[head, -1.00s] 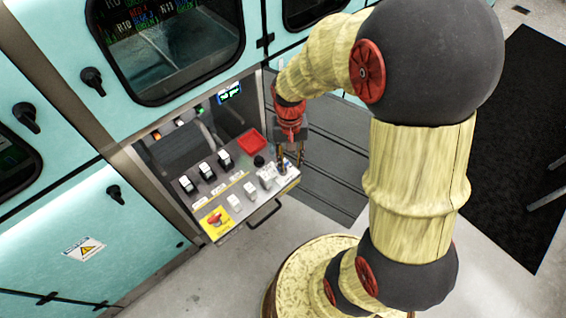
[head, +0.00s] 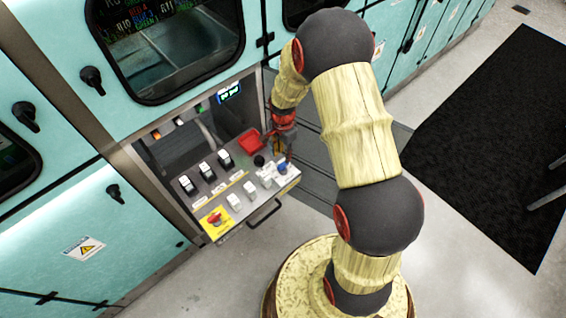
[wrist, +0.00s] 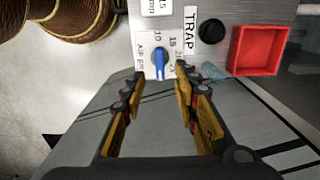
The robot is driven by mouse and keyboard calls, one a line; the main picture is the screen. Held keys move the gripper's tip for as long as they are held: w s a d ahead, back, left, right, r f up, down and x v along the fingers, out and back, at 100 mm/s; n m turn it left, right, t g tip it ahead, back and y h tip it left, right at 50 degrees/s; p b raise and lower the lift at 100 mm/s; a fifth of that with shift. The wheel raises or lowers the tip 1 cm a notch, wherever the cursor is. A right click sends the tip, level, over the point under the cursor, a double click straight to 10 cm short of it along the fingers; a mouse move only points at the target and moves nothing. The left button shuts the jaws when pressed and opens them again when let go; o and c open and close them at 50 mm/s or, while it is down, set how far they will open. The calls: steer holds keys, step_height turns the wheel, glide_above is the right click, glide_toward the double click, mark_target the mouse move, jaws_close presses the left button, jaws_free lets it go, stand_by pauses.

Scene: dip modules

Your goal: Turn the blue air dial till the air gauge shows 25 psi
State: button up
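The blue air dial (wrist: 160,63) sits on a pale plate marked "AIR psi", with numbers around it such as 10 and 15. In the wrist view its blue grip stands close to upright. The dial (head: 283,168) also shows at the right end of the sloped panel in the head view. My gripper (wrist: 161,72) is open, its two yellow and black fingers on either side of the dial with gaps to it. In the head view my gripper (head: 280,150) is just above and behind the dial. A small lit display (head: 230,92) stands behind the panel; its reading is too small to tell.
A red tray (wrist: 259,50) and a black round knob (wrist: 211,31) lie right of the dial. The panel also bears white switches (head: 234,202) and a red stop button (head: 215,219) on yellow. A handle (head: 264,213) juts from its front.

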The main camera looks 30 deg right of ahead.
mark_target(283, 164)
step_height(283, 164, down, 7)
steer(key=shift+r+b, duration=0.2)
steer(key=shift+b, duration=0.45)
steer(key=shift+c, duration=1)
jaws_close()
